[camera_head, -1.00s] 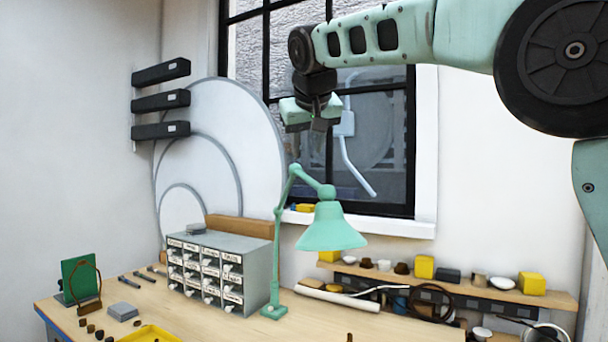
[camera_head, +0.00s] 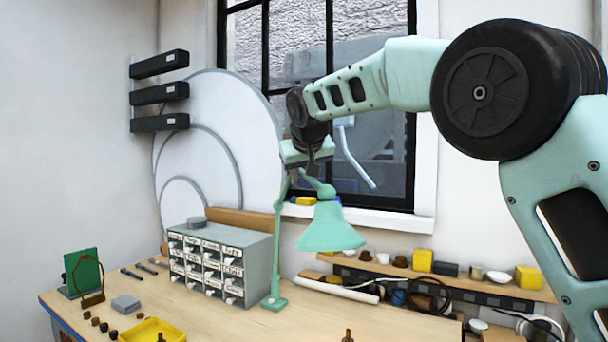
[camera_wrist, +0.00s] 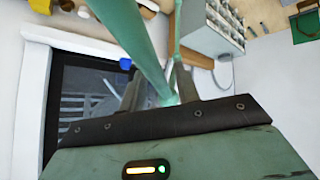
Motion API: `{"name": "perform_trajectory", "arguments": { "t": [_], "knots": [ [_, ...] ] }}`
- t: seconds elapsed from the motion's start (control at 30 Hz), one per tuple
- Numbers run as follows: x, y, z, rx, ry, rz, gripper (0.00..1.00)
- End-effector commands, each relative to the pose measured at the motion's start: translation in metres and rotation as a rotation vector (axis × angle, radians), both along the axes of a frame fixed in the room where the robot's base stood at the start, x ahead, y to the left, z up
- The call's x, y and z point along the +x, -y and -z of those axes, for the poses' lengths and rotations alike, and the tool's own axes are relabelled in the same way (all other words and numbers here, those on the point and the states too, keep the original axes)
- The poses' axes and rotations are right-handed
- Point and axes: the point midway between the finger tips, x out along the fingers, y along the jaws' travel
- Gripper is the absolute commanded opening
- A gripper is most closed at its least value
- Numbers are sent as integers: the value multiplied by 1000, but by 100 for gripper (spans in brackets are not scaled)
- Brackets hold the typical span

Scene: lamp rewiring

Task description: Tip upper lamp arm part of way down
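The green desk lamp (camera_head: 331,230) stands on the bench, its shade hanging to the right of its lower arm (camera_head: 278,240). Its short upper arm (camera_head: 318,184) slopes down from the elbow to the shade. My gripper (camera_head: 311,166) is at the top of the lamp and hides the elbow in the head view. In the wrist view, the upper arm (camera_wrist: 130,30) runs toward the space between my fingers (camera_wrist: 157,90). The fingers look apart, with the elbow between them. Whether either finger touches the lamp I cannot tell.
A grey drawer cabinet (camera_head: 222,262) stands just left of the lamp. The window (camera_head: 370,150) and its sill are close behind my gripper. A shelf (camera_head: 440,280) with several small items is at the right. A yellow tray (camera_head: 150,333) is at the bench front.

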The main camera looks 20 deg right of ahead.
Motion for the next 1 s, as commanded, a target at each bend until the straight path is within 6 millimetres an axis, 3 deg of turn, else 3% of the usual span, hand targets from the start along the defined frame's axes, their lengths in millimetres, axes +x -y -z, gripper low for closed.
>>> {"name": "perform_trajectory", "arguments": {
  "t": [0.03,0.1,0.33,1.0],
  "knots": [
    [0,0,0,0,0,0,17],
    [0,0,0,0,0,0,0],
    [-1,0,3,1,5,0,0],
    [-15,0,49,7,144,-1,0]
  ]
}}
